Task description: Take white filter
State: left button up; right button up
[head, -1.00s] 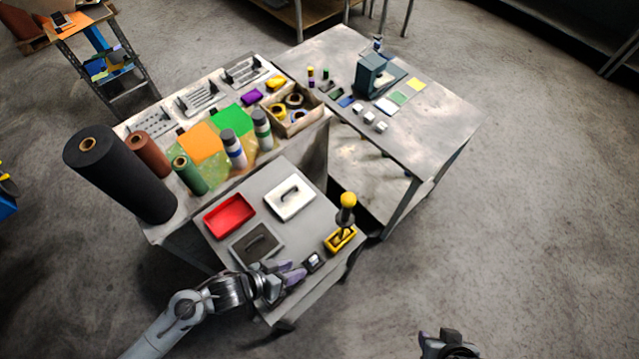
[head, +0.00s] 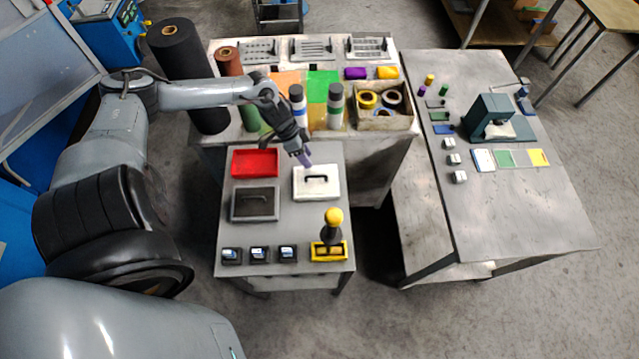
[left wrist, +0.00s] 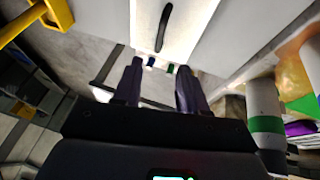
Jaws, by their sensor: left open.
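The white filter (head: 328,192) is a flat white rectangular piece with a dark bar handle. It lies on the grey cart top, right of the red tray (head: 255,163). My left gripper (head: 305,158) is open, with its purple fingertips at or just above the filter's far edge in the head view. I cannot tell whether they touch it. In the left wrist view the two fingers (left wrist: 158,68) are apart with nothing held between them, and the white filter (left wrist: 205,30) with its handle fills the top. My right gripper is not in view.
A dark tray (head: 254,205) with a handle, several small dark blocks (head: 259,254) and a yellow-knobbed stamp (head: 331,235) share the cart. Behind stand bottles (head: 335,108), rolls (head: 188,85) and a wooden box (head: 384,118). A metal table (head: 500,210) is at right.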

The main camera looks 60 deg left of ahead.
aim_at(319, 176)
pick_arm(q)
jog(key=x, duration=0.4)
jog(key=shift+w+d+f, duration=0.1)
jog(key=shift+d+f, duration=0.05)
jog(key=shift+d, duration=0.15)
jog(key=shift+x, duration=2.55)
jog(key=shift+a, duration=0.1)
grip_shut()
